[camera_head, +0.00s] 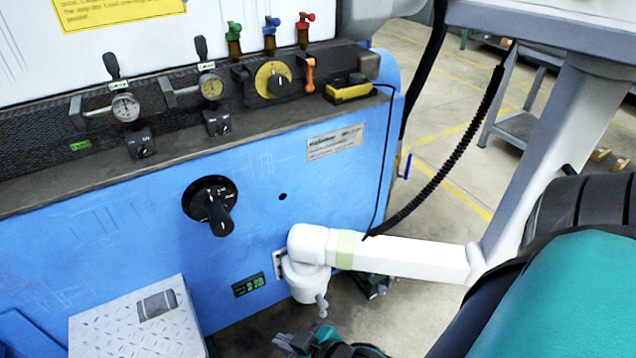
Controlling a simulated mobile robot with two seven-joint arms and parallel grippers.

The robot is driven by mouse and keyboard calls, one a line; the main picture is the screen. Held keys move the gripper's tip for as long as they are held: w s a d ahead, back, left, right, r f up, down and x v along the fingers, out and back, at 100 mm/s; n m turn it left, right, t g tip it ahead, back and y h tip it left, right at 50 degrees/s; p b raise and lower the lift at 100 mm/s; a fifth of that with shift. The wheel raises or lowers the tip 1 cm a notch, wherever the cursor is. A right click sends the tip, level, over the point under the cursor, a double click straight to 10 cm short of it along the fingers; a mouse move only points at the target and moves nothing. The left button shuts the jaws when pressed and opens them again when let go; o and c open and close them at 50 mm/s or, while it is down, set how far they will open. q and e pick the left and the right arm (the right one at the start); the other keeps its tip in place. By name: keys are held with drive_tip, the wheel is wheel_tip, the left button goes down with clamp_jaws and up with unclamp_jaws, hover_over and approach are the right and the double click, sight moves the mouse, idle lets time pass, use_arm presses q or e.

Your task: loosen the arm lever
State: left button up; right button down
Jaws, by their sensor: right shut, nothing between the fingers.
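A white swing arm (400,257) is hinged to the front of the blue machine and runs right to an upright white post. A small grey lever (321,304) hangs below the arm's round hinge joint and looks like the arm lever. My right gripper (284,342) is at the bottom edge, below and slightly left of this lever and apart from it in the picture. Its fingers are shut with nothing visible between them, and it is partly cut off by the frame. My left gripper is out of view.
The blue machine (290,160) fills the left, with a black rotary handle (212,205) on its front. A metal tread-plate box (135,325) stands at lower left.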

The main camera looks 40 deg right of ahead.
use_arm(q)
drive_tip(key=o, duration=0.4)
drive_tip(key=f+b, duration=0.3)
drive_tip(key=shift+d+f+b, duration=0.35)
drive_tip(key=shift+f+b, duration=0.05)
use_arm(e)
drive_tip(key=w+d+f+m+g+h+b, duration=0.1)
drive_tip(key=w+d+f+g+b, duration=0.15)
drive_tip(key=f, duration=0.85)
drive_tip(key=w+d+f+m+g+h+b, duration=0.1)
drive_tip(key=w+f, duration=0.3)
drive_tip(key=f, duration=0.6)
use_arm(q)
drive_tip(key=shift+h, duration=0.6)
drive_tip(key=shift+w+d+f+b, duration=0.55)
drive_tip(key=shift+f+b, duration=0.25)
drive_tip(key=shift+b, duration=0.2)
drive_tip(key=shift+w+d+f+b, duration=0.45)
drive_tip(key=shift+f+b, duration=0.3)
drive_tip(key=shift+b, duration=0.2)
use_arm(e)
drive_tip(key=w+d+f+m+g+h, duration=0.2)
drive_tip(key=d+f, duration=0.5)
drive_tip(key=d, duration=0.4)
drive_tip(key=shift+w+d+f+g+h, duration=0.2)
drive_tip(key=shift+w+f+g+h, duration=0.35)
drive_tip(key=shift+w+h, duration=0.9)
drive_tip(key=shift+w+r+y, duration=0.15)
drive_tip(key=shift+y, duration=0.1)
